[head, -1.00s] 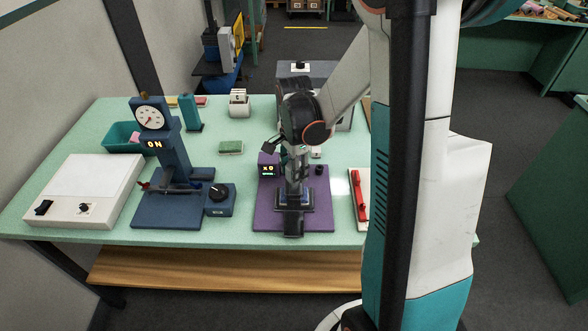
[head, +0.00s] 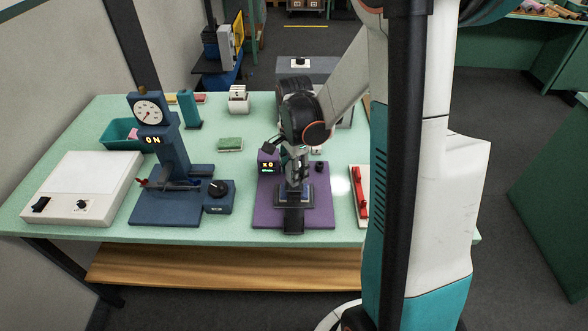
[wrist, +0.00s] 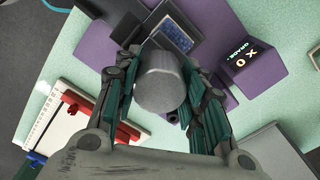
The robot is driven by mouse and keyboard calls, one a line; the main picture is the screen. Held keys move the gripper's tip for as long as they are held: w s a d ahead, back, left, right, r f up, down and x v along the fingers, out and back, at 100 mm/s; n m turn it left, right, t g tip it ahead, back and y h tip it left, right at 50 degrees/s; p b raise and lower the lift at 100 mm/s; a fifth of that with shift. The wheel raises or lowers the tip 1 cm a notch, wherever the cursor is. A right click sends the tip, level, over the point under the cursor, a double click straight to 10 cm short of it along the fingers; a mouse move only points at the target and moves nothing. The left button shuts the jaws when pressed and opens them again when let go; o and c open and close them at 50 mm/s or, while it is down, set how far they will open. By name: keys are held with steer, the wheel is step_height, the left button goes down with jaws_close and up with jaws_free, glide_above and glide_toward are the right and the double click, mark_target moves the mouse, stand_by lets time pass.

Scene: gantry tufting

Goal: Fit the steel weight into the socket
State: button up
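The steel weight is a grey faceted cylinder (wrist: 160,82) in the middle of the wrist view. My gripper (wrist: 157,98) has its dark and teal fingers on both sides of it and appears shut on it. In the head view my gripper (head: 295,172) points down over the purple station (head: 265,212), and the weight is hard to make out there. A dark block with a blue patterned patch (wrist: 176,34) lies beyond the weight on this station. The socket opening cannot be made out; the gripper and weight cover part of the station.
A small display box (head: 268,164) stands at the station's left rear, close to my gripper. A blue dial press (head: 172,160) and a white panel box (head: 85,188) stand left. A white board with a red handle (head: 360,195) is right. A green sponge (head: 230,144) lies behind.

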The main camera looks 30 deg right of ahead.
steer(key=o, duration=0.5)
steer(key=shift+c, duration=0.2)
step_height(320, 180, up, 12)
stand_by(0.4)
steer(key=shift+a+r, duration=0.1)
steer(key=shift+a, duration=0.05)
steer(key=s+a+r+n+t+b, duration=0.1)
steer(key=a+r+n+t, duration=0.35)
steer(key=a+n, duration=0.5)
steer(key=s+a+f+n+t+b, duration=0.1)
steer(key=s+a+f+n+b, duration=0.1)
steer(key=s+n, duration=0.2)
steer(key=s+a+f+n+t+b, duration=0.1)
steer(key=s+a+f+n+b, duration=0.1)
steer(key=s+n, duration=0.3)
steer(key=s+f+b, duration=0.1)
steer(key=s, duration=0.2)
steer(key=shift+a+t, duration=0.25)
steer(key=shift+t, duration=0.1)
